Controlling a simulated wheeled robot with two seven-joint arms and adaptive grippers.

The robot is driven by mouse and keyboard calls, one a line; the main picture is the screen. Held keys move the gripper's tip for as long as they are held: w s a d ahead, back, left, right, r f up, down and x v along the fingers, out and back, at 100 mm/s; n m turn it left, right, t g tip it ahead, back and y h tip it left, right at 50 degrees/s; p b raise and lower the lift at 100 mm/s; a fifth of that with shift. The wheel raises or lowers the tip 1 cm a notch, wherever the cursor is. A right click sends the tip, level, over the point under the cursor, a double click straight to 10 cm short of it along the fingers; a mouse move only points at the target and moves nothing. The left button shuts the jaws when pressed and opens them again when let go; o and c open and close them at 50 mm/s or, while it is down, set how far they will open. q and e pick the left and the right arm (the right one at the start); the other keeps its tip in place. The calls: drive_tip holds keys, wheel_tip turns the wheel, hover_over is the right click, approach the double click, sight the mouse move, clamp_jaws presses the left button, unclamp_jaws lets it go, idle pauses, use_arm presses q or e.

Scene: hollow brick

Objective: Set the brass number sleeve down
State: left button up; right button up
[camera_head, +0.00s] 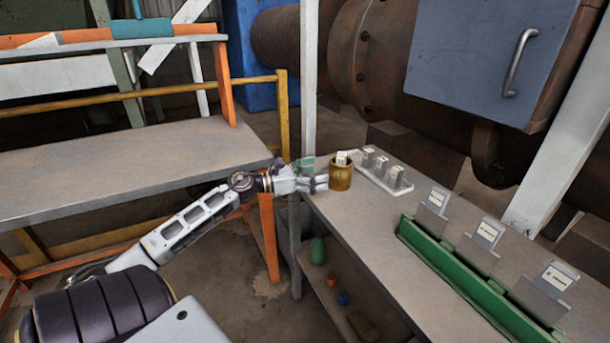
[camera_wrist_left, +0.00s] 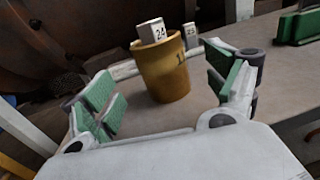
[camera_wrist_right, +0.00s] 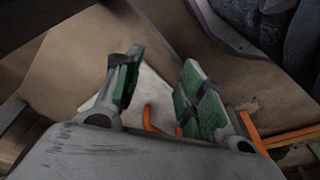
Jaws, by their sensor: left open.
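The brass number sleeve (camera_head: 340,176) stands upright on the grey table near its far left corner. A white block (camera_head: 341,157) pokes out of its top; in the left wrist view the sleeve (camera_wrist_left: 164,72) shows this block (camera_wrist_left: 152,31) marked 24. My left gripper (camera_head: 318,175) is beside the sleeve, on its left. In the left wrist view my left gripper (camera_wrist_left: 165,92) is open, its green pads apart, with the sleeve between and slightly beyond them. My right gripper (camera_wrist_right: 158,90) is open and empty in the right wrist view, above the floor; it is not visible in the head view.
A white tray (camera_head: 372,182) with several numbered blocks stands right behind the sleeve. A green rack (camera_head: 455,275) with several labelled cards lies along the table's right. A shelf (camera_head: 345,300) below holds small objects. A bare bench (camera_head: 130,165) is at the left.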

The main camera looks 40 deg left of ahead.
use_arm(q)
drive_tip(key=shift+v, duration=1.7)
